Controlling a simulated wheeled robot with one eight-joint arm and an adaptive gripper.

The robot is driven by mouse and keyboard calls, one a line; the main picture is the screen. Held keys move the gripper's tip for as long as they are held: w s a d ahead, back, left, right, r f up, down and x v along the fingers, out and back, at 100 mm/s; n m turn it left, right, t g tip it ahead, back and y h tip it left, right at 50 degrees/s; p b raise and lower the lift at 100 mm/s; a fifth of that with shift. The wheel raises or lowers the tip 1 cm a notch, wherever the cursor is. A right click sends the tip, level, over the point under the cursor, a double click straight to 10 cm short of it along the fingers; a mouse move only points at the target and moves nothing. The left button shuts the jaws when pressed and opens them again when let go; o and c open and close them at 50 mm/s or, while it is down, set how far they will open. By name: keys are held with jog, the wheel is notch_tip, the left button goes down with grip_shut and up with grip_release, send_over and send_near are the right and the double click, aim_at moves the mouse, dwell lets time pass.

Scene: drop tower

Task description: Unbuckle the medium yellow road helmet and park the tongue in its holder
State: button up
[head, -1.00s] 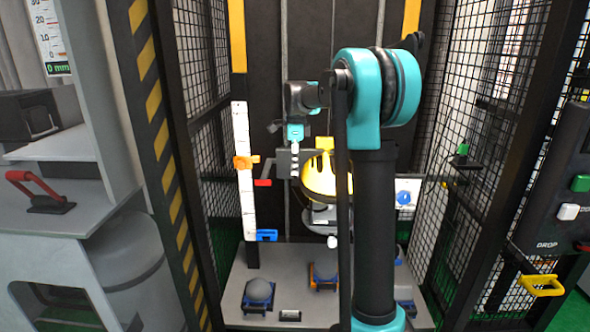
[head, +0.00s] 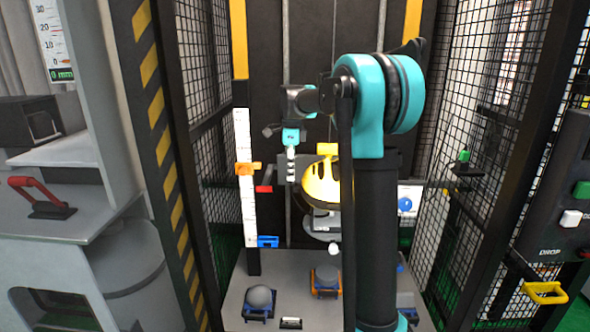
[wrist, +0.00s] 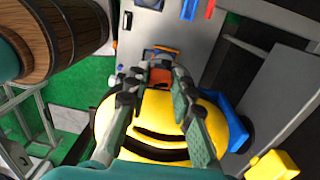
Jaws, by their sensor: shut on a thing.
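The yellow helmet (head: 318,190) sits on the drop carriage in the tower, partly hidden by my arm in the head view. Its yellow shell with dark slots fills the lower middle of the wrist view (wrist: 150,140). My gripper (wrist: 157,76) is over the helmet's far edge in the wrist view. The strap and buckle body cannot be made out. I cannot pick out the tongue holder with certainty.
A white scale (head: 246,205) with an orange marker (head: 246,169) stands left of the helmet. Several anvils, one a grey dome (head: 260,297), stand on the base plate (head: 240,268) below. Mesh cage walls (head: 490,110) close both sides. A red lever (head: 33,190) is at far left.

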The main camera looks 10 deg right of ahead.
jog(key=shift+s+a+f, duration=1.9)
jog(key=shift+s+f, duration=0.55)
jog(key=shift+f, duration=1.8)
jog(key=shift+s+d, duration=5.65)
jog(key=shift+s, duration=0.7)
jog(key=shift+d+r, duration=0.6)
jog(key=shift+d, duration=9.55)
jog(key=w+d+r, duration=0.4)
jog(key=w+r, duration=0.4)
jog(key=w, duration=0.1)
jog(key=shift+d+r, duration=0.15)
jog(key=shift+r, duration=0.1)
